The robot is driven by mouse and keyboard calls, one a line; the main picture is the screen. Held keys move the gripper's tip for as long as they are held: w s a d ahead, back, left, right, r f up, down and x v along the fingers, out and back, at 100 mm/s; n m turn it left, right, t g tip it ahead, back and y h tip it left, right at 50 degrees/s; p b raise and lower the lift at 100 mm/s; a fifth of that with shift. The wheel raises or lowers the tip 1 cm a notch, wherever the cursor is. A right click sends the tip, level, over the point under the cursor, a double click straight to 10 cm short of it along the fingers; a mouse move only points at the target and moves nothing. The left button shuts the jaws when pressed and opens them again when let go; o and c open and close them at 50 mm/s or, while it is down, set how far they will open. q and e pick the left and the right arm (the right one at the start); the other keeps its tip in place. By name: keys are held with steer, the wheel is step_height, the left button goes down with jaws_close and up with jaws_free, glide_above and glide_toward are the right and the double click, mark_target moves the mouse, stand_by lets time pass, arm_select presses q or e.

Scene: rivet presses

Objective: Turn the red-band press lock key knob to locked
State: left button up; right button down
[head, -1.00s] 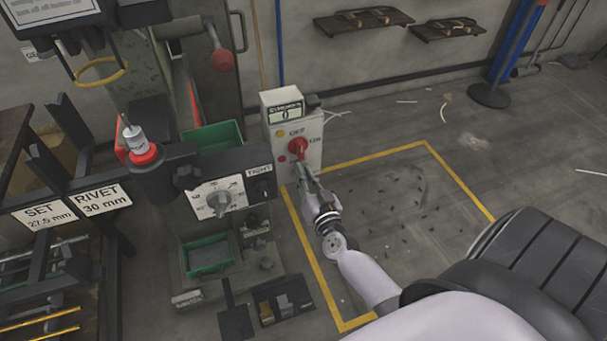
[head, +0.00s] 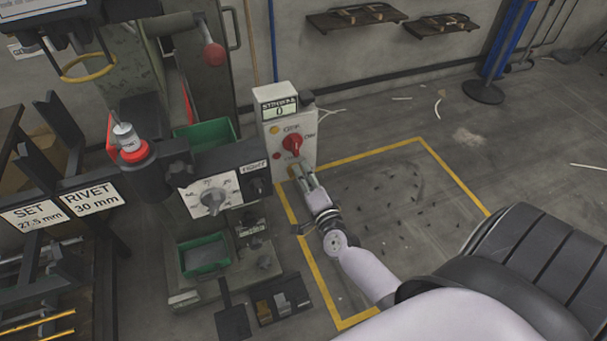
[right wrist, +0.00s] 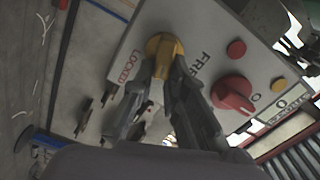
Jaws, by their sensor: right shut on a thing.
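The control box (head: 267,117) stands beside the press, with a display reading 0 and a red knob (head: 292,143) on its front. In the right wrist view, the yellow lock key knob (right wrist: 164,50) sits on the box face between the words LOCKED and FREE. My right gripper (right wrist: 168,78) is shut on the yellow knob, one finger on each side. Which word the knob points to is unclear. In the head view, my right gripper (head: 300,174) is at the box's lower front and the yellow knob is hard to make out. My left gripper is not in view.
The press has a red ring (head: 133,152) and a dial panel (head: 211,197) left of the box. A green bin (head: 205,256) sits below. In the wrist view, the red knob (right wrist: 233,94) is close to one finger.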

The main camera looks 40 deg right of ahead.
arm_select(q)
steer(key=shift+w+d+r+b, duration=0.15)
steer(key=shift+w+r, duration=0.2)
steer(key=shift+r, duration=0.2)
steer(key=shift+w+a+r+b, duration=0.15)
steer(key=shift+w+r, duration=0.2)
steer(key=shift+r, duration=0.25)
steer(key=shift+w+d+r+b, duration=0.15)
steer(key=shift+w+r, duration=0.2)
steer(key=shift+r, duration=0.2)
arm_select(e)
steer(key=shift+d+f+m, duration=0.1)
steer(key=shift+f+m, duration=0.1)
steer(key=shift+m, duration=0.75)
steer(key=shift+f+m, duration=0.15)
steer(key=shift+m, duration=0.8)
steer(key=c, duration=1.6)
jaws_free()
steer(key=shift+s, duration=0.1)
steer(key=v, duration=1.2)
